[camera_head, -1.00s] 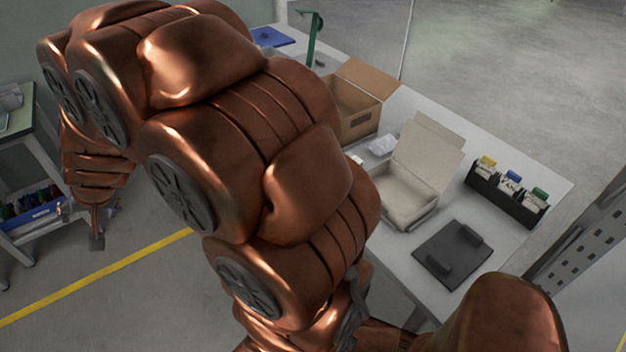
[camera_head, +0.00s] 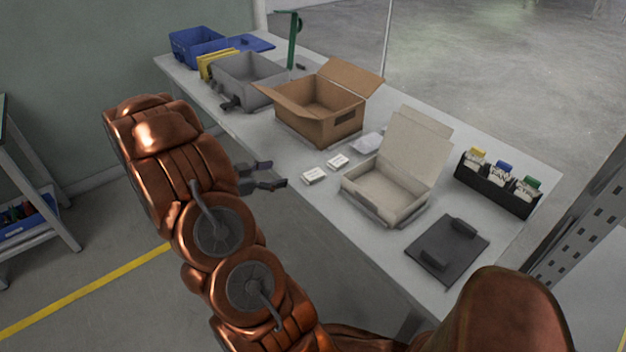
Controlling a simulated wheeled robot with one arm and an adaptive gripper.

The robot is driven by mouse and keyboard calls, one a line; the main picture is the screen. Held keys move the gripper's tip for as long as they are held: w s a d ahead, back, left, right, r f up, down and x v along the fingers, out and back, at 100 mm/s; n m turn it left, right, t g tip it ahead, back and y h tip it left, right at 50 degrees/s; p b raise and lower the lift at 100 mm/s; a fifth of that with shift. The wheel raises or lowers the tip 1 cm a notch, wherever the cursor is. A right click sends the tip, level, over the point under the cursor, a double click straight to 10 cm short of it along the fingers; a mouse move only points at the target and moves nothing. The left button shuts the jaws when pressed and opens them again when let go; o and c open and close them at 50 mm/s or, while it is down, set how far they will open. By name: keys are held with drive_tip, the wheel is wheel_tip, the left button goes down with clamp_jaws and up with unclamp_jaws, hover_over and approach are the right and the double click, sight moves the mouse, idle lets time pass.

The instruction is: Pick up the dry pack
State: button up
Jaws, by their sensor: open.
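Two small white packets with dark print lie flat on the table near its front edge, one nearer (camera_head: 314,176) and one just behind it (camera_head: 338,161). They look like dry packs, but the print is too small to read. My gripper (camera_head: 275,174) is open and empty, its two dark fingers apart and pointing right at the table's front edge. It is left of the packets and touches neither. Its height above the table is hard to tell.
An open white box (camera_head: 385,190) stands right of the packets, with a clear bag (camera_head: 367,144) behind. An open cardboard box (camera_head: 318,110), a grey bin (camera_head: 248,80) and a blue bin (camera_head: 196,46) stand further back.

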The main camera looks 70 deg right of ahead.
sight(313, 174)
drive_tip(key=shift+s+d+f+m+g+p, duration=0.15)
drive_tip(key=shift+s+d+g, duration=0.35)
drive_tip(key=shift+s, duration=0.75)
drive_tip(key=shift+s+d+f+m+g+p, duration=0.25)
drive_tip(key=shift+s+d, duration=0.4)
drive_tip(key=shift+s, duration=0.65)
drive_tip(key=shift+s+d+f+g+b, duration=0.1)
drive_tip(key=shift+s+d+g, duration=0.4)
drive_tip(key=shift+s, duration=0.75)
drive_tip(key=shift+x, duration=1.2)
drive_tip(key=shift+c, duration=0.4)
drive_tip(key=c, duration=0.8)
